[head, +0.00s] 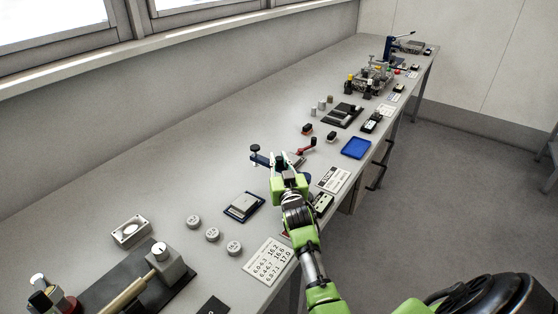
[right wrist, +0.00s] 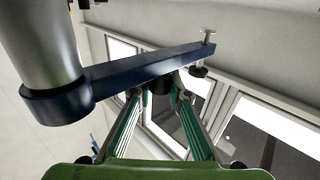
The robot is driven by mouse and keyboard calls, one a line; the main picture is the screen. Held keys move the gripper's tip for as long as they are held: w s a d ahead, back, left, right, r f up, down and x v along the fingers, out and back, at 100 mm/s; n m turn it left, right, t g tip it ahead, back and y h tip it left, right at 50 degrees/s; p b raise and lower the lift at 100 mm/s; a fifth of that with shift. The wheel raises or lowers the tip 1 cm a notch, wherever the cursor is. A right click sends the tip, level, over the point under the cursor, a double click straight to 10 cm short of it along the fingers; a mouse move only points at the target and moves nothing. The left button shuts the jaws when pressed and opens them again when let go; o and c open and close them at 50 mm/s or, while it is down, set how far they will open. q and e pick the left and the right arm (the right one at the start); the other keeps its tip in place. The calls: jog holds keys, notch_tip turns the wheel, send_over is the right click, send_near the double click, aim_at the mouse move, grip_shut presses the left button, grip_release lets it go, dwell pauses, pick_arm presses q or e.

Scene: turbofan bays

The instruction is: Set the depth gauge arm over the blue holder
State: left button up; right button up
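The depth gauge arm (right wrist: 150,66) is a dark blue bar joined to a thick grey column (right wrist: 40,45) in the right wrist view. A screw (right wrist: 207,45) passes through its free end. In the head view the arm (head: 262,160) points left, its screw end over bare bench. My right gripper (head: 286,160) is open at the arm. In the wrist view a dark peg under the bar stands between its fingers (right wrist: 156,92); I cannot tell if they touch it. A dark blue holder (head: 232,214) with a grey block on it lies nearer, left of the gripper. My left gripper is not in view.
Three grey discs (head: 212,234) and a printed number card (head: 269,260) lie nearer on the bench (head: 190,165). A bright blue tray (head: 356,148) and a red-handled lever (head: 308,147) lie beyond the gripper. The bench's back strip along the wall is clear.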

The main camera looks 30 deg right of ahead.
grip_shut()
jog(key=shift+a, duration=0.1)
jog(key=shift+s+a+r+n+t+y+p, duration=0.1)
jog(key=shift+s+a+n+t+y+p, duration=0.25)
jog(key=shift+n+y+p, duration=0.5)
jog(key=shift+s+a+n+y, duration=0.6)
jog(key=shift+n+y, duration=0.4)
jog(key=shift+y, duration=0.7)
jog(key=shift+s+a+n+y, duration=0.6)
jog(key=shift+n+y, duration=0.35)
jog(key=shift+y, duration=0.7)
jog(key=shift+s+a+n+y, duration=0.6)
jog(key=shift+n+y, duration=0.4)
jog(key=shift+y, duration=0.7)
jog(key=shift+a, duration=0.1)
jog(key=shift+w, duration=0.1)
